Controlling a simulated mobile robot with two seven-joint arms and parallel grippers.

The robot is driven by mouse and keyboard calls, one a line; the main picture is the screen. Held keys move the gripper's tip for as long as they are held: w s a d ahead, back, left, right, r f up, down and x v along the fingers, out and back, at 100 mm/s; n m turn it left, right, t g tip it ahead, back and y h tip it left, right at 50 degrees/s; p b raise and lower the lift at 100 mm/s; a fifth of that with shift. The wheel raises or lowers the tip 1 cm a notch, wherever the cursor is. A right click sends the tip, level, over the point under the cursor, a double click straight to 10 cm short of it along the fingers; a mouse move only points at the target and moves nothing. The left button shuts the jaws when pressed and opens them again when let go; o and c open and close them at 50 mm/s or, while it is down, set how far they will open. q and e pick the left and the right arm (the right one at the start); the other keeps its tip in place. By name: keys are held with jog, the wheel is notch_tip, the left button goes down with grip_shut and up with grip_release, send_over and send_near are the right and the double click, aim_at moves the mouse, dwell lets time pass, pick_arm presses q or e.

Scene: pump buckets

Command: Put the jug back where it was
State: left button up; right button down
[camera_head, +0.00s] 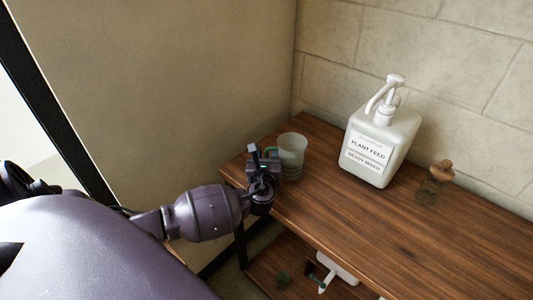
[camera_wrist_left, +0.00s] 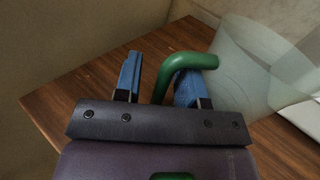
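The jug (camera_head: 293,148) is a pale, translucent cup with a green handle. It stands upright at the left end of the wooden table top (camera_head: 330,215). My left gripper (camera_head: 262,158) is at its left side, by the handle. In the left wrist view the green handle (camera_wrist_left: 172,72) reaches between the two blue fingers of my left gripper (camera_wrist_left: 158,82), close to the right finger. A gap shows between the handle and the left finger, so the gripper is open. The clear jug wall (camera_wrist_left: 250,65) is at the right. My right gripper is not in view.
A white pump bottle (camera_head: 372,155) labelled plant feed stands right of the jug, near the wall. A small brown bottle (camera_head: 435,185) stands farther right. White items (camera_head: 340,268) lie on the lower shelf. The front of the table top is clear.

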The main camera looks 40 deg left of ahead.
pick_arm(q)
jog(key=p+v, duration=0.1)
jog(key=v, duration=1)
jog(key=s+f+n+g+h, duration=0.1)
jog(key=s+f+n+g, duration=0.1)
jog(key=s+n+g, duration=0.4)
jog(key=s+f+n+g+h, duration=0.1)
jog(key=s+f+n+g, duration=0.15)
jog(key=s+n, duration=0.6)
jog(key=s+d+r+n+g+h, duration=0.1)
jog(key=s+d+n+g+h, duration=0.15)
jog(key=s+n, duration=0.4)
jog(key=s+d+r+n+g+h, duration=0.1)
jog(key=s+d+n+g+h, duration=0.2)
jog(key=s+n, duration=0.4)
jog(key=w+f+t+h, duration=0.2)
jog(key=w+f+t, duration=0.6)
jog(key=w+t, duration=0.1)
jog(key=shift+d+f+t, duration=0.25)
jog(key=shift+f+t, duration=0.15)
